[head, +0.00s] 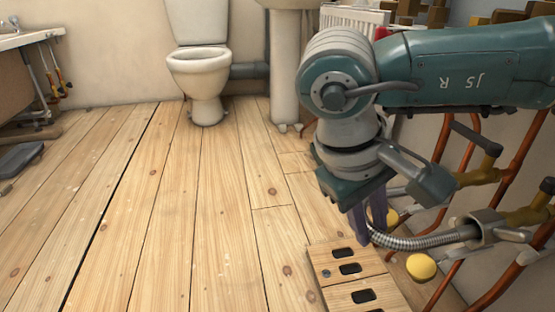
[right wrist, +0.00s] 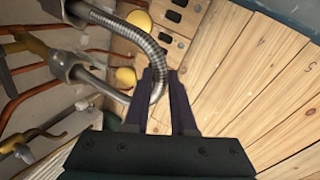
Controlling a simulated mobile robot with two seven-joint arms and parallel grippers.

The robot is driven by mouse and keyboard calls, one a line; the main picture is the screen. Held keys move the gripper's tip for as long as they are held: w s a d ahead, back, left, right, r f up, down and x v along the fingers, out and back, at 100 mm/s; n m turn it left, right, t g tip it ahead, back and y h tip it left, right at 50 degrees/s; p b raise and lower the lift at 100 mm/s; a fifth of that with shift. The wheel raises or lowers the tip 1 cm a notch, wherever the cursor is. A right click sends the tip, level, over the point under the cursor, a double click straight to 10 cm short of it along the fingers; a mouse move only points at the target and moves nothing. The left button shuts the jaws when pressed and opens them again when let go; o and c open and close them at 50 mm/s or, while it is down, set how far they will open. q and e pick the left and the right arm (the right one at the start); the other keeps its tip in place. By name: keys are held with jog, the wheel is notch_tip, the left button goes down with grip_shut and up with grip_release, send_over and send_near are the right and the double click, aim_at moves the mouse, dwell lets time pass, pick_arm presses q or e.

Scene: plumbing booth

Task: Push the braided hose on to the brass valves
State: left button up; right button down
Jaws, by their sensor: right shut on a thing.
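The braided hose (head: 420,241) is a silver ribbed tube that curves from a grey fitting (head: 489,228) at the lower brass valve (head: 530,215) toward my right gripper (head: 372,220). The hose also shows in the right wrist view (right wrist: 143,42), where it bends down between the dark fingers. My right gripper (right wrist: 160,85) is shut on the hose near its free end; the tip is partly hidden. My left gripper is not in view.
Copper pipes (head: 505,280) run along the wall at right. A wooden block with dark slots (head: 325,255) lies on the floor below the gripper. A yellow round knob (head: 421,266) is beside it.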

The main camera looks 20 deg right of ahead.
jog(key=c, duration=0.7)
grip_release()
jog(key=shift+o, duration=0.2)
